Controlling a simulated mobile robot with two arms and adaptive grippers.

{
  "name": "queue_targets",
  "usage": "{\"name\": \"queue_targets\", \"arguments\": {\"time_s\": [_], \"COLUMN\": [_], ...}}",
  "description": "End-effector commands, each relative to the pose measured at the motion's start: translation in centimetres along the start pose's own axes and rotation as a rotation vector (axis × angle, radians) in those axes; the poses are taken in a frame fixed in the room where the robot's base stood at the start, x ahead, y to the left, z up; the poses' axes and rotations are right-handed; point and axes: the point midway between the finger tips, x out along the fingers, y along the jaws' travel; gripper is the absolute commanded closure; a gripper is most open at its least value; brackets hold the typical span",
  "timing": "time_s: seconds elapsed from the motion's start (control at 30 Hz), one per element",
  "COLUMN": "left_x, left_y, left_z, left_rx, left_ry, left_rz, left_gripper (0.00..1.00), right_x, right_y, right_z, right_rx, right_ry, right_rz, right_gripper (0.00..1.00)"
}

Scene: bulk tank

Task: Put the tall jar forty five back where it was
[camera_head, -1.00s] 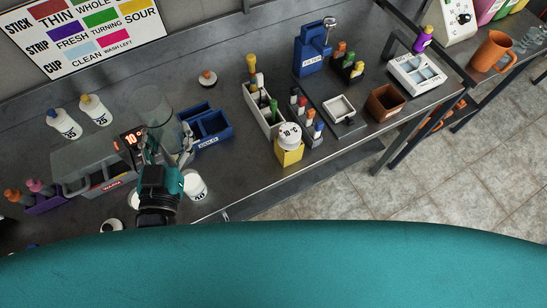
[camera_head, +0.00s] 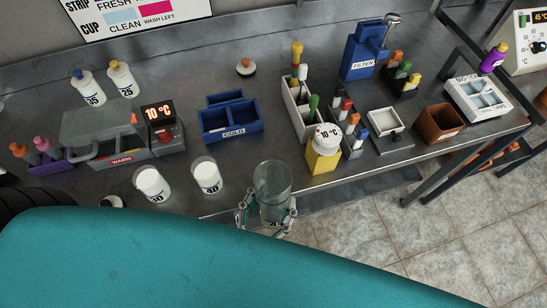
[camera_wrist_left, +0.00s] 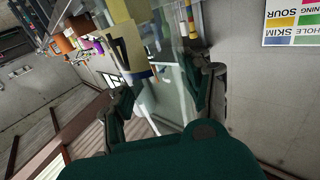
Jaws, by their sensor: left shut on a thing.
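A clear, empty-looking tall glass jar (camera_head: 272,180) is in my left gripper (camera_head: 266,214), with a finger on each side of its lower part. No number on it is readable. It is near the bench's front edge, right of the jar marked 40 (camera_head: 207,176); whether it touches the bench I cannot tell. In the left wrist view the see-through jar (camera_wrist_left: 172,85) shows between the fingers of the left gripper (camera_wrist_left: 165,92). Left of the 40 jar stands a similar milk-filled jar marked 30 (camera_head: 152,185). My right gripper is not in view.
A grey WARM box (camera_head: 122,157) and blue COLD box (camera_head: 231,120) stand behind the jars. A yellow block with a white 10 °C dial (camera_head: 323,163) stands right of the held jar. Two white bottles (camera_head: 87,88) stand back left.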

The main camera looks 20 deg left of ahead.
Motion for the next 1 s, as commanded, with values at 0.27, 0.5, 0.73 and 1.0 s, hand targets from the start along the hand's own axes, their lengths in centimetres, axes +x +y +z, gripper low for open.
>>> {"name": "queue_targets", "arguments": {"time_s": [0.27, 0.5, 0.73, 1.0], "left_x": [5.3, 10.3, 12.3, 12.9], "left_y": [-2.5, -4.9, -5.9, -6.2], "left_z": [0.1, 0.6, 1.1, 4.3], "left_rx": [0.004, 0.003, 0.001, 0.002], "left_ry": [0.008, 0.006, 0.001, -0.003], "left_rz": [-0.002, -0.003, -0.002, -0.002], "left_gripper": [1.00, 1.00, 1.00, 1.00], "right_x": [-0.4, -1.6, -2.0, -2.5], "right_y": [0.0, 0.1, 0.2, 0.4], "right_z": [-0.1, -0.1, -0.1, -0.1], "right_rx": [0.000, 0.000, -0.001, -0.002], "right_ry": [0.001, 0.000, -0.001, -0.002], "right_rz": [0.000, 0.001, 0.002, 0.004], "right_gripper": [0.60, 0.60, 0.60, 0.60]}}
